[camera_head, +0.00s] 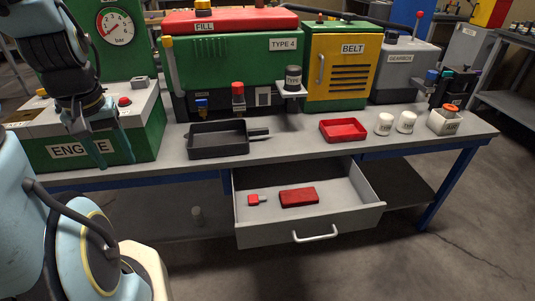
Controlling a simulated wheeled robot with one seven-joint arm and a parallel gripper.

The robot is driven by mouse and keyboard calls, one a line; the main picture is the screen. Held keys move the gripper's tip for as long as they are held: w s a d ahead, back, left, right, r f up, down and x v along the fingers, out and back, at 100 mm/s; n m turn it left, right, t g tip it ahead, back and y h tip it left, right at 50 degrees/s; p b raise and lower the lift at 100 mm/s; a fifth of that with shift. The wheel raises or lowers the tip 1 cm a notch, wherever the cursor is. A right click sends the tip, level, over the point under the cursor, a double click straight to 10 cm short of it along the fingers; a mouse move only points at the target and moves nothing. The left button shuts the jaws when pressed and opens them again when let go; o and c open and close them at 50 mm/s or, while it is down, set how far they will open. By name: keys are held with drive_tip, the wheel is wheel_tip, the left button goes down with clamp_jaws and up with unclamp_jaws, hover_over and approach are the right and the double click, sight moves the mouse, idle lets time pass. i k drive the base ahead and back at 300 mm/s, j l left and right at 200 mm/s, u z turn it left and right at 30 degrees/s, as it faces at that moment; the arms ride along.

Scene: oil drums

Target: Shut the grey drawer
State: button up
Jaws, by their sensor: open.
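The grey drawer (352,223) under the workbench is pulled out. Its white handle (315,234) is on the front panel, facing me. A red box (299,197) and a small red item (255,200) lie inside it. My gripper (114,156) is open, pointing down in front of the green engine unit at the left. It is well to the left of the drawer and higher than it, apart from the handle. Nothing shows between its fingers.
On the bench (290,148) are a dark tray (217,152), a red tray (343,130), two white jars (385,124) and a white box with an orange top (445,121). The engine unit (83,153) stands by my gripper. The floor right of the drawer front is clear.

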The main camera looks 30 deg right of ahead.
sight(348, 203)
drive_tip(key=z, duration=1.25)
